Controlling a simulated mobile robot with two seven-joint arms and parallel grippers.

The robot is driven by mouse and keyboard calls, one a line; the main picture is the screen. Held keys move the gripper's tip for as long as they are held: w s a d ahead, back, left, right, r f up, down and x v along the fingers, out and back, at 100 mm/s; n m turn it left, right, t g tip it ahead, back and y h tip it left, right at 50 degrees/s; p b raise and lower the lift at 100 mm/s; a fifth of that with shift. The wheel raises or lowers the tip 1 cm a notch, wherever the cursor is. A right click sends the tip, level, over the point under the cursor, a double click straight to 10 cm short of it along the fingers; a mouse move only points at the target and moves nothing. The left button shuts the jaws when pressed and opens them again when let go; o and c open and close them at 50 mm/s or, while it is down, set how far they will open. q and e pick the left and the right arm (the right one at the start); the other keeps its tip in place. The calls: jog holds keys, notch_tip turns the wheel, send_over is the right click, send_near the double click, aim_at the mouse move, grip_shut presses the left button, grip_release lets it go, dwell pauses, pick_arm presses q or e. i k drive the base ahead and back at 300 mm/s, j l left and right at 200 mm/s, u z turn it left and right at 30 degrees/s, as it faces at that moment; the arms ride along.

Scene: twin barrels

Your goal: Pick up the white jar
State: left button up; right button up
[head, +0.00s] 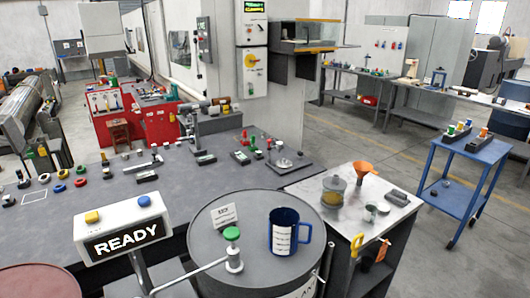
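A dark blue mug (287,232) with a white label stands on the grey barrel top (235,272). Neither of my grippers is in the head view, and nothing in view is held.
An orange funnel (362,170), a dark block (397,197) and a yellow-handled tool (356,248) are at the side table. A blue cart (466,178) is at right.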

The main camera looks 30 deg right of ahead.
aim_at(371, 209)
jog(key=z, duration=1.7)
jog(key=i+l+u, duration=0.1)
jog(key=u, duration=0.15)
jog(key=i+l+u, duration=0.25)
jog(key=k+j, duration=0.05)
jog(key=j, duration=0.05)
